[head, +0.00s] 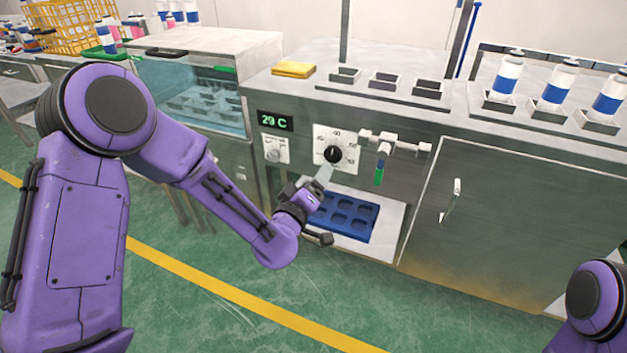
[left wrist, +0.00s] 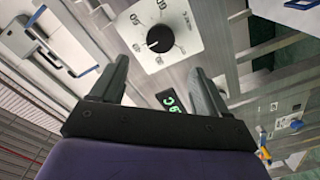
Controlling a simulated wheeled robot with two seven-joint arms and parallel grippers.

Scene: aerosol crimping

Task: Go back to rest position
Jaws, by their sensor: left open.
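My left gripper (head: 322,208) is in front of the steel machine, below the black dial (head: 333,154) on its white plate. In the left wrist view its two fingers (left wrist: 160,85) are spread apart with nothing between them. The dial (left wrist: 160,39) shows beyond the fingertips, apart from them. The green display (head: 276,121) reads about 29 C. Only the purple shoulder part of my right arm (head: 598,300) shows at the lower right; its gripper is out of view.
A blue tray (head: 345,215) sits in the opening under the dial. A door handle (head: 452,200) projects further right. Blue-white cans (head: 553,88) stand on top. The green floor in front is clear.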

